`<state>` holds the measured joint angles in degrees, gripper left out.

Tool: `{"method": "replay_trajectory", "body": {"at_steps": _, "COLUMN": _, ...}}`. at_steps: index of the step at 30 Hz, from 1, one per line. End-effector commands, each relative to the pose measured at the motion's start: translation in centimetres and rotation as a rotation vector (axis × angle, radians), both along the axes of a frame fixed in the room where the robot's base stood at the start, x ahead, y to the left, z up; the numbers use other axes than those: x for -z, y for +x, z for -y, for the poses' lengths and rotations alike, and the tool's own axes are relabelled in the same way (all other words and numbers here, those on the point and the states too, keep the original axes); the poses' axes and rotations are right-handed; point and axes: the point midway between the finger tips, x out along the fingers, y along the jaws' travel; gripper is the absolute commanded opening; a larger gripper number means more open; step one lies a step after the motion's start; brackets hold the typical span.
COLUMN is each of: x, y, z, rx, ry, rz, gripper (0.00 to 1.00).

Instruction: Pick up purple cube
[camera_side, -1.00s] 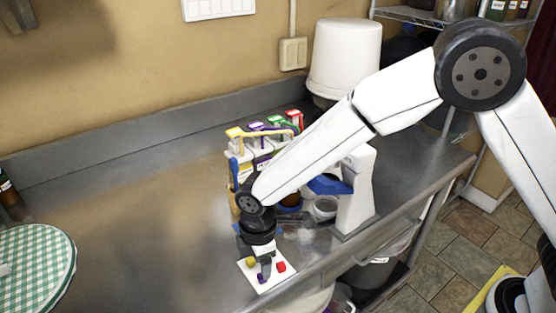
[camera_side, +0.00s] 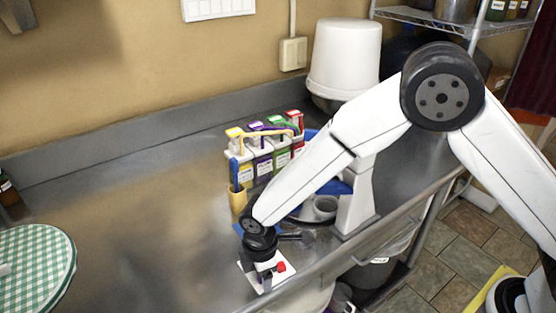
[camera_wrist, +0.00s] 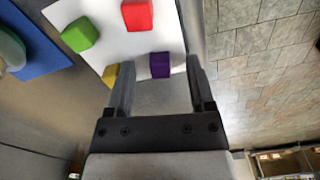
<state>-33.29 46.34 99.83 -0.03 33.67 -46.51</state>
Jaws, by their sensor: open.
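In the wrist view the purple cube (camera_wrist: 160,65) lies near the edge of a white square board (camera_wrist: 112,38). My gripper (camera_wrist: 160,61) is open, with one finger on each side of the purple cube and a gap visible on both sides. A yellow cube (camera_wrist: 111,76) sits just outside the left finger. A red cube (camera_wrist: 138,14) and a green cube (camera_wrist: 80,34) lie farther up on the board. In the side view my gripper (camera_side: 266,279) is low over the board, and the red cube (camera_side: 281,267) shows beside it. The purple cube is hard to make out there.
The board lies near the metal counter's (camera_side: 150,220) front edge, with tiled floor (camera_wrist: 265,50) beyond. Behind the gripper stand a rack of colored-label bottles (camera_side: 262,165) and a yellow cup (camera_side: 238,198). A checkered round cloth (camera_side: 35,265) is at left; the counter between is clear.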

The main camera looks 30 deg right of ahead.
Motion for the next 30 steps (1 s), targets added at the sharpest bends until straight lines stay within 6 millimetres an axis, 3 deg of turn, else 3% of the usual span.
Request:
{"method": "replay_trajectory", "body": {"at_steps": 4, "x": 0.0, "y": 0.0, "z": 0.0, "rx": 0.0, "ry": 0.0, "rz": 0.0, "gripper": 0.69}}
{"method": "replay_trajectory", "body": {"at_steps": 9, "x": 0.0, "y": 0.0, "z": 0.0, "rx": 0.0, "ry": 0.0, "rz": 0.0, "gripper": 0.15}}
{"method": "replay_trajectory", "body": {"at_steps": 11, "x": 0.0, "y": 0.0, "z": 0.0, "rx": 0.0, "ry": 0.0, "rz": 0.0, "gripper": 0.0}}
{"method": "replay_trajectory", "body": {"at_steps": 23, "x": -0.2, "y": 0.0, "z": 0.0, "rx": 0.0, "ry": 0.0, "rz": 0.0, "gripper": 0.0}}
{"method": "replay_trajectory", "body": {"at_steps": 30, "x": -1.4, "y": 0.0, "z": 0.0, "rx": 0.0, "ry": 0.0, "rz": 0.0, "gripper": 0.0}}
